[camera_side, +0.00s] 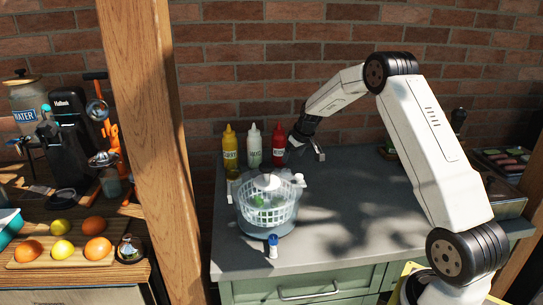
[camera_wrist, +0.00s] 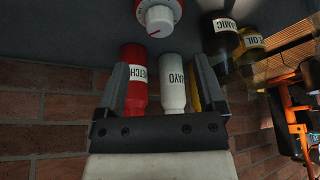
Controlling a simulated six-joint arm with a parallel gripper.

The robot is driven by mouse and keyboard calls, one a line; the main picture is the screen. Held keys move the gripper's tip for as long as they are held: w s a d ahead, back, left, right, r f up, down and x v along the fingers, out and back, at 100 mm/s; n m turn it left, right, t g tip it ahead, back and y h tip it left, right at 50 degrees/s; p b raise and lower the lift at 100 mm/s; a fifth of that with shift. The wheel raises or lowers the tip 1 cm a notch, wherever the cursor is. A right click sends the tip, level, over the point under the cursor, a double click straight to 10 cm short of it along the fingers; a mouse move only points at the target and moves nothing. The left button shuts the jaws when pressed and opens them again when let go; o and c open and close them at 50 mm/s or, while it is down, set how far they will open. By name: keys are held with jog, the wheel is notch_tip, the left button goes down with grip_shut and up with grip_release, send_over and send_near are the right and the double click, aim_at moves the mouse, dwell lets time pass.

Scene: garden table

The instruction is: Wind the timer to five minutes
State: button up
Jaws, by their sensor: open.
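The timer (camera_wrist: 157,14) shows at the top of the wrist view, cut off by the edge. It has a white knob with a small red mark and a red rim. I cannot pick it out in the side view. My gripper (camera_wrist: 161,70) is open and empty, its two dark fingers spread; the timer lies beyond the fingertips, apart from them. In the side view, my gripper (camera_side: 311,148) hangs above the counter, just right of the ketchup bottle. The timer's dial marks are too small to read.
Ketchup (camera_side: 279,147), mayo (camera_side: 253,146) and mustard (camera_side: 229,148) bottles stand by the brick wall, close to my gripper. A salad spinner (camera_side: 266,210) stands in front of them, with a small blue-capped bottle (camera_side: 273,246) nearby.

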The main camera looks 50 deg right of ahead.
jog(key=shift+f, duration=0.1)
jog(key=shift+x, duration=3.8)
grip_shut()
jog(key=shift+m, duration=0.6)
jog(key=shift+a+m+g+h, duration=0.1)
jog(key=shift+m+g+h, duration=0.3)
jog(key=shift+m, duration=0.65)
jog(key=shift+m+g+h, duration=0.1)
jog(key=shift+m+h, duration=0.5)
jog(key=shift+m, duration=0.45)
grip_release()
